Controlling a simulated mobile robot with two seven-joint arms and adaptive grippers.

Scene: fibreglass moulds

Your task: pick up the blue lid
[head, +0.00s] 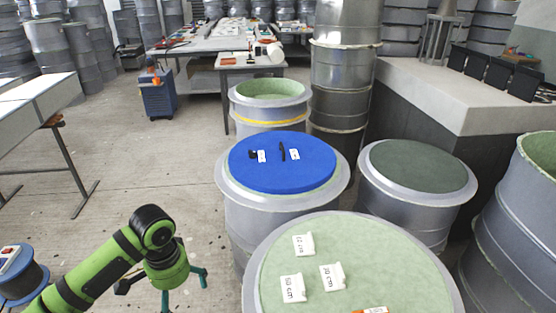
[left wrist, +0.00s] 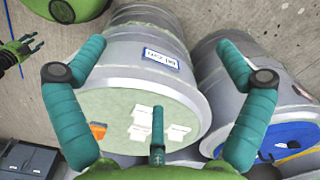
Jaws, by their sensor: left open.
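The blue lid (head: 282,178) is a flat round disc on top of a grey drum-like mould in the middle of the head view. Two small dark items and two white labels lie on it. Part of the lid (left wrist: 289,133) shows at the lower right of the left wrist view. My left gripper (head: 180,288) is at the lower left of the head view, apart from the lid and to its left. In the left wrist view its teal fingers (left wrist: 160,75) are spread and empty. A green and dark gripper, seemingly my right (left wrist: 22,48), shows at the upper left there.
A pale green-topped mould (head: 350,250) with white labels stands in front of the lid. A dark green-topped mould (head: 418,165) is to its right, and a yellow-banded one (head: 270,112) behind. A blue cart (head: 158,95) stands further back. The floor left is mostly clear.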

